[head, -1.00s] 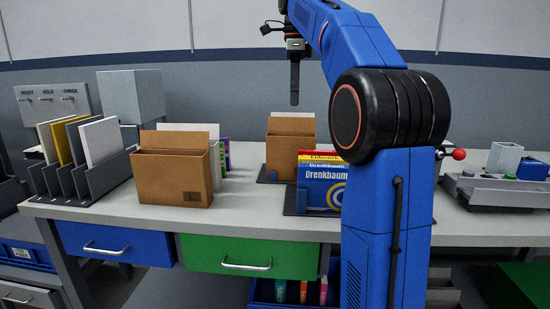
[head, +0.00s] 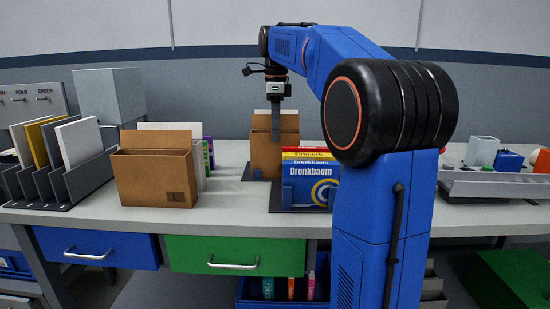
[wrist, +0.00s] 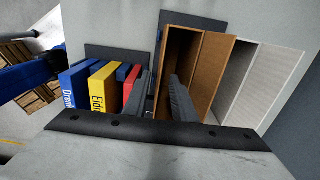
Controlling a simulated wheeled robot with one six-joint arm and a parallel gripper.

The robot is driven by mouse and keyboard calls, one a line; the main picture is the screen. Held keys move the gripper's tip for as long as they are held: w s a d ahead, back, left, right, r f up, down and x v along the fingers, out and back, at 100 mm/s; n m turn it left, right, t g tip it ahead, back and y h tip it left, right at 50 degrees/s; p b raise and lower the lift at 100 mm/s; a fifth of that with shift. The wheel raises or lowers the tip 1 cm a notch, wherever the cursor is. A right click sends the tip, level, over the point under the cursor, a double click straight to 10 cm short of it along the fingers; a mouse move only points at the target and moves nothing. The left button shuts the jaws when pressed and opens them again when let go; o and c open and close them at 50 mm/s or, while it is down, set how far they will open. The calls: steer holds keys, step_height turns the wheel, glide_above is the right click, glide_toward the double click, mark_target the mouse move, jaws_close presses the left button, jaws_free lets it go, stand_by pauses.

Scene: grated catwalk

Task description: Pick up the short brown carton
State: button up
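Two open-topped brown cartons stand on the bench in the head view. One wider carton (head: 155,182) is at front left. A narrower one (head: 265,158) stands behind the books; it also shows in the wrist view (wrist: 211,75). I cannot tell for certain which is the short one. My gripper (head: 275,140) hangs pointing down at the top of the narrower carton. In the wrist view my gripper's fingers (wrist: 160,97) are apart with nothing clamped; one is beside the red book, the other over the carton's opening. Contact is unclear.
Blue, yellow and red books (head: 308,180) stand in a dark holder just in front of the narrower carton. A pale panel or box (wrist: 275,85) is right behind it. A file rack (head: 62,180) is at left.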

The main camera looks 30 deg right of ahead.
mark_target(275, 154)
steer(key=shift+a+f, duration=0.15)
steer(key=shift+f, duration=2.55)
jaws_close()
